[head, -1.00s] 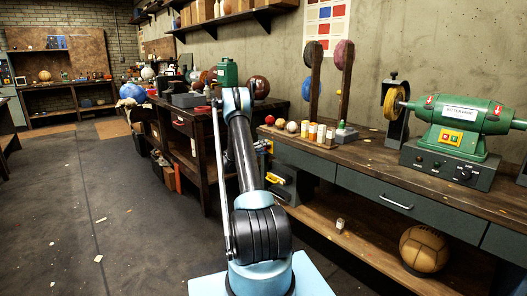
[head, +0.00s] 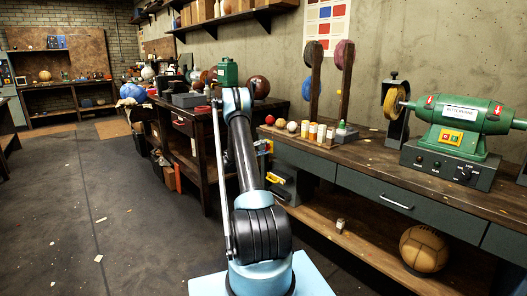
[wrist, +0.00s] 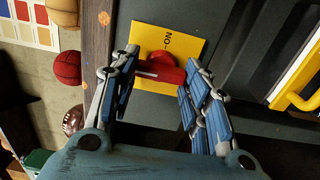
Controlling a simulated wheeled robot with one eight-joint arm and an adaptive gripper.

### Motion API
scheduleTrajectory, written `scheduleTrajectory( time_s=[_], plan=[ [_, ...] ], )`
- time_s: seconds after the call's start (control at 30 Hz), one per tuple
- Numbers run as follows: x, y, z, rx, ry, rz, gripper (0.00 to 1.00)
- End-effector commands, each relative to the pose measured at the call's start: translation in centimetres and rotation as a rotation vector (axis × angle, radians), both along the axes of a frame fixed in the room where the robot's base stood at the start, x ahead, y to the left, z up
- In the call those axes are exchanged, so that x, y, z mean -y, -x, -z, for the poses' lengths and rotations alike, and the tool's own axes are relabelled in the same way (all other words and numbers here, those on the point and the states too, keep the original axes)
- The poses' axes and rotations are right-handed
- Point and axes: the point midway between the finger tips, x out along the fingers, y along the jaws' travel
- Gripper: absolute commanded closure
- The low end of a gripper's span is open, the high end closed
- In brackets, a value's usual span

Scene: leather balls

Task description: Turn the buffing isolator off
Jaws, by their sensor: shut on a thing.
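In the wrist view a red rotary handle (wrist: 163,69) sits on a yellow plate (wrist: 187,45) fixed to a dark grey surface. The letters "ON" show upside down on the plate, by the upper right of the handle. My gripper (wrist: 163,77) has its blue-grey fingers on either side of the handle, shut on it. The handle's bar lies roughly across the picture between the fingertips, and its ends are partly covered by them. In the head view my arm stands in front and my gripper cannot be made out.
A green buffing machine (head: 460,126) stands on the right workbench (head: 390,165). A brown ball (head: 423,249) lies on the lower shelf. A yellow handle (wrist: 300,88) is at the right in the wrist view. The floor (head: 95,215) on the left is mostly clear.

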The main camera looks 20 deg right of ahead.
Motion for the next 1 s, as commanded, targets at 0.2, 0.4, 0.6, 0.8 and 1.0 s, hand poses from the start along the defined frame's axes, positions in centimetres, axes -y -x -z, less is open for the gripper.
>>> scheduleTrajectory(
  time_s=[0.2, 0.4, 0.6, 0.8, 1.0],
  plan=[
    [-0.3, -0.1, 0.2, 0.001, -0.004, -0.004, 0.81],
    [-0.2, 0.0, 0.1, 0.001, -0.003, -0.002, 0.36],
    [-0.1, 0.0, 0.1, 0.002, -0.002, 0.0, 0.36],
    [-1.2, 0.4, 0.1, 0.002, -0.002, -0.001, 0.36],
    [-4.5, 1.6, 0.1, 0.001, -0.001, -0.003, 0.36]
  ],
)
